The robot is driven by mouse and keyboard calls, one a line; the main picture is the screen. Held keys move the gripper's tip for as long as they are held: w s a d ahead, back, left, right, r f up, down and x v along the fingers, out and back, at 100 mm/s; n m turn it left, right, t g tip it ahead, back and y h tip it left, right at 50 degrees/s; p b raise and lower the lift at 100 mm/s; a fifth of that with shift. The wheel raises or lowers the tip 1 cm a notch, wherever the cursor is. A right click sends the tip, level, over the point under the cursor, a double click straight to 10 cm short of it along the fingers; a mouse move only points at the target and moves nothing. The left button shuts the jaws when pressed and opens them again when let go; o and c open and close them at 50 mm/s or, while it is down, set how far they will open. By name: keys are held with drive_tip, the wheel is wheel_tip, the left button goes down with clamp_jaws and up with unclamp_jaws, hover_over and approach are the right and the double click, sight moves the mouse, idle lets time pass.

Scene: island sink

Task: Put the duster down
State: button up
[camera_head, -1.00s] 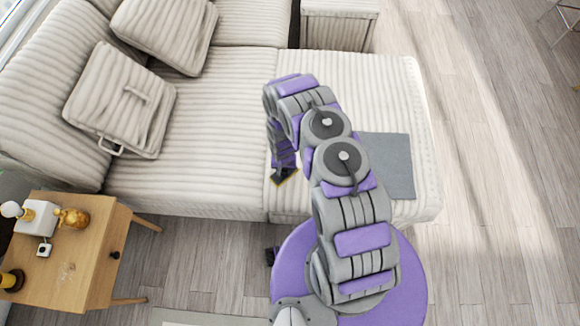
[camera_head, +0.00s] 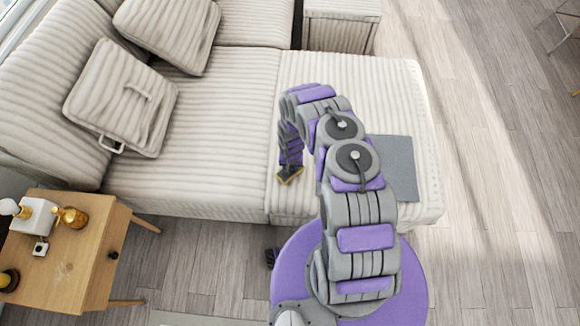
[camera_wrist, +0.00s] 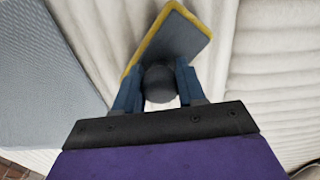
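The duster (camera_wrist: 182,38) has a grey flat head with a yellow rim and a dark round handle. In the wrist view my gripper (camera_wrist: 158,76) has its two blue fingers on either side of that handle and looks shut on it. In the head view the duster (camera_head: 289,175) is at the end of my downward-bent arm, over the ribbed cream sofa (camera_head: 200,180). It is close to the seat, but I cannot tell whether it touches. My gripper (camera_head: 290,162) is small and partly hidden there.
A grey mat (camera_head: 398,168) lies on the sofa, right of my arm. Cushions (camera_head: 122,97) rest at the left. A wooden side table (camera_head: 75,265) with small items stands at lower left. The seat left of the duster is clear; open floor (camera_head: 500,200) lies right.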

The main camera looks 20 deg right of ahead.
drive_tip(key=o, duration=0.4)
drive_tip(key=shift+d, duration=1.05)
drive_tip(key=shift+a+r, duration=0.15)
drive_tip(key=shift+a, duration=0.6)
drive_tip(key=shift+a+r, duration=0.2)
drive_tip(key=shift+r, duration=0.1)
drive_tip(key=w+d+r+h+p, duration=0.1)
drive_tip(key=d+r+p, duration=0.2)
drive_tip(key=r, duration=1)
drive_tip(key=w+d+r+p, duration=0.1)
drive_tip(key=d+r+p, duration=0.25)
drive_tip(key=r, duration=0.85)
drive_tip(key=s+d+r+g, duration=0.1)
drive_tip(key=s+r, duration=0.3)
drive_tip(key=r, duration=0.7)
drive_tip(key=s+r, duration=0.3)
drive_tip(key=r, duration=0.8)
drive_tip(key=s+a+r+n, duration=0.1)
drive_tip(key=s+a+r, duration=0.2)
drive_tip(key=s+r, duration=0.8)
drive_tip(key=s+a+r+n, duration=0.1)
drive_tip(key=s+r, duration=0.1)
drive_tip(key=s, duration=0.4)
drive_tip(key=s+a+r, duration=0.1)
drive_tip(key=s+r, duration=0.2)
drive_tip(key=s, duration=0.3)
drive_tip(key=s+a+r+n+g+y+b, duration=0.1)
drive_tip(key=s+r, duration=0.2)
drive_tip(key=s, duration=0.3)
drive_tip(key=shift+a+n, duration=0.3)
